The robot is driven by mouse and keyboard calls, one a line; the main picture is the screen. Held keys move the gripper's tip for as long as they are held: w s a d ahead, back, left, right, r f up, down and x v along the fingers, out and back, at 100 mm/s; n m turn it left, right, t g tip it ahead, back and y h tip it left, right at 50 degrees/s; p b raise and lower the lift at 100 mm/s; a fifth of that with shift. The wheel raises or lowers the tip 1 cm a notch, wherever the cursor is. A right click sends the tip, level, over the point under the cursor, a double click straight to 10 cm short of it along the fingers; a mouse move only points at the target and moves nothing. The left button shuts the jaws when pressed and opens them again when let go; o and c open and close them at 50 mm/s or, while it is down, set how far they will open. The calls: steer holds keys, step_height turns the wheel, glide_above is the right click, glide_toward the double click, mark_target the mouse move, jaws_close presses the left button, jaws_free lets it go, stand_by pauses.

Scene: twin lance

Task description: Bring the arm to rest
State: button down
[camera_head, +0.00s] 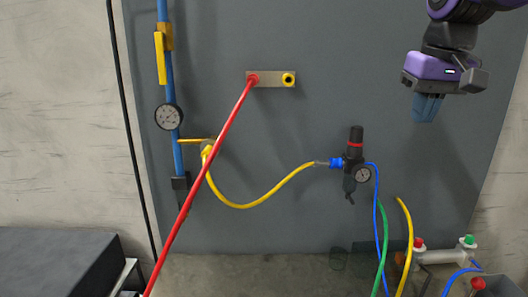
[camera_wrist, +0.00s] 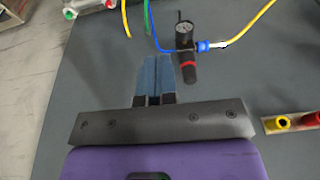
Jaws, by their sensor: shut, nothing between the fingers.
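My gripper (camera_head: 427,107) hangs at the upper right in the head view, in front of the grey panel (camera_head: 320,225). It has a purple body and blue fingers that point down. In the wrist view the two blue fingers of my gripper (camera_wrist: 152,75) lie side by side, shut, with nothing visible between them. The fingers appear apart from everything on the panel. The black regulator (camera_head: 355,150) with a red ring and a gauge is to the left of and below my gripper; it also shows in the wrist view (camera_wrist: 188,58).
A metal bracket (camera_head: 270,79) holds a red hose (camera_head: 200,181) and a yellow fitting. A blue pipe with a gauge (camera_head: 168,117) runs down the left. A yellow hose (camera_head: 240,206) joins the regulator. Fittings (camera_head: 440,254) and hoses stand at lower right; a dark box (camera_head: 55,260) at lower left.

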steer(key=s+d+f+t, duration=0.1)
steer(key=s+f, duration=0.4)
steer(key=s, duration=0.3)
steer(key=s+d+f+t, duration=0.1)
steer(key=s+f, duration=0.4)
steer(key=s, duration=0.3)
steer(key=shift+s+d+f+t, duration=0.15)
steer(key=shift+s+t, duration=0.05)
steer(key=shift+t, duration=0.1)
